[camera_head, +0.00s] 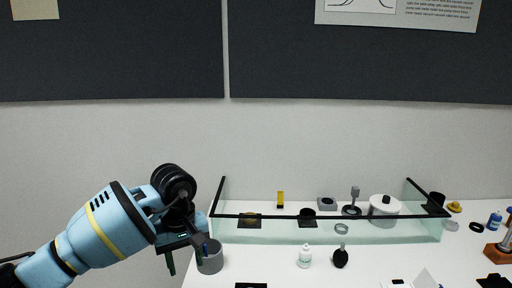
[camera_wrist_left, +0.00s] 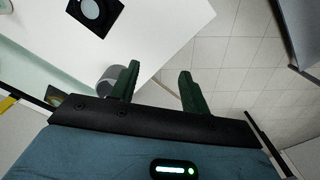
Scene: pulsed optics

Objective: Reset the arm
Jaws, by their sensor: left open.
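My left arm comes in from the lower left in the head view, blue with a yellow band. Its left gripper (camera_head: 184,258) hangs at the left end of the white table, beside a grey cup (camera_head: 210,258). In the left wrist view the two dark green fingers of the left gripper (camera_wrist_left: 160,88) stand apart with nothing between them. Beyond them are the table's edge and the tiled floor. The grey cup (camera_wrist_left: 108,80) shows just left of the fingers there, partly hidden by one finger. My right gripper is in neither view.
A clear glass enclosure with black rims (camera_head: 330,217) stands on the table. A white bottle (camera_head: 305,257) and a black round-headed part (camera_head: 340,257) stand in front. A white lidded pot (camera_head: 384,208) is farther back. Tiled floor (camera_wrist_left: 225,55) lies beyond the table edge.

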